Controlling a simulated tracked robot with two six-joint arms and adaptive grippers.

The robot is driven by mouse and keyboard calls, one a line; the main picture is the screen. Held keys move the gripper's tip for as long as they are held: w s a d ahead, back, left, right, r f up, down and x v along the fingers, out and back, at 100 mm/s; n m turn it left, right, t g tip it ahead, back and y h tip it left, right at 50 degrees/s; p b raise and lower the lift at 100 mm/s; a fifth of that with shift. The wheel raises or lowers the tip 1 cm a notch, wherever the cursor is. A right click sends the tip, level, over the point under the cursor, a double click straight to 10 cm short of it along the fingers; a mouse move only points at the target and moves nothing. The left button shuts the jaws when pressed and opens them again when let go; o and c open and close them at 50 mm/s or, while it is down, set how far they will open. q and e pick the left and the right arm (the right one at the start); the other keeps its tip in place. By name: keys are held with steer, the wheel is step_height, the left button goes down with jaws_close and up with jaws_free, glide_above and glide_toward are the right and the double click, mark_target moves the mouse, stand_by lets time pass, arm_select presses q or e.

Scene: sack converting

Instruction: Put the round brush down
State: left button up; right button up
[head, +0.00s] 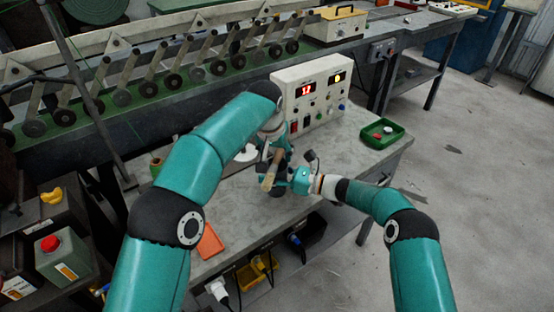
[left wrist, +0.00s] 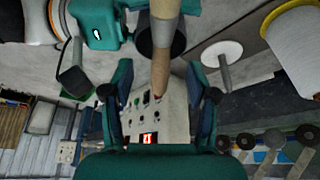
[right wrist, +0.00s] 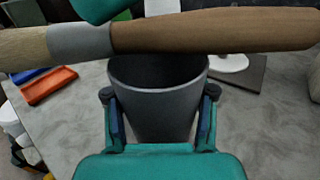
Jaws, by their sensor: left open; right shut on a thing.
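The round brush has a brown wooden handle, a grey ferrule and a pale tan end. In the right wrist view the brush (right wrist: 210,32) lies level across the picture, in front of the pot's rim. In the left wrist view its brown handle (left wrist: 161,75) reaches between the spread fingers of my left gripper (left wrist: 160,80), which is open. My right gripper (right wrist: 159,96) is shut on a dark grey round pot (right wrist: 155,112), a finger on each side. In the head view the brush (head: 268,181) shows above the bench, partly hidden by my grippers. I cannot tell whether it touches the pot.
The grey bench (head: 330,152) carries a control box (head: 312,92) behind my grippers and a green tray (head: 382,134) at right. A white disc on a stand (left wrist: 222,53) is close by. An orange tray (head: 209,242) lies near the front edge. Bench right of the grippers is mostly clear.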

mark_target(276, 157)
arm_select(q)
steer(key=shift+x, duration=1.55)
steer(key=shift+a, duration=0.15)
jaws_close()
steer(key=shift+r, duration=0.2)
steer(key=shift+r, duration=1.65)
steer(key=s+a, duration=0.2)
steer(key=s, duration=0.6)
steer(key=s+a, duration=0.2)
steer(key=s, duration=0.7)
steer(key=shift+s+a, duration=0.2)
steer(key=shift+a, duration=0.1)
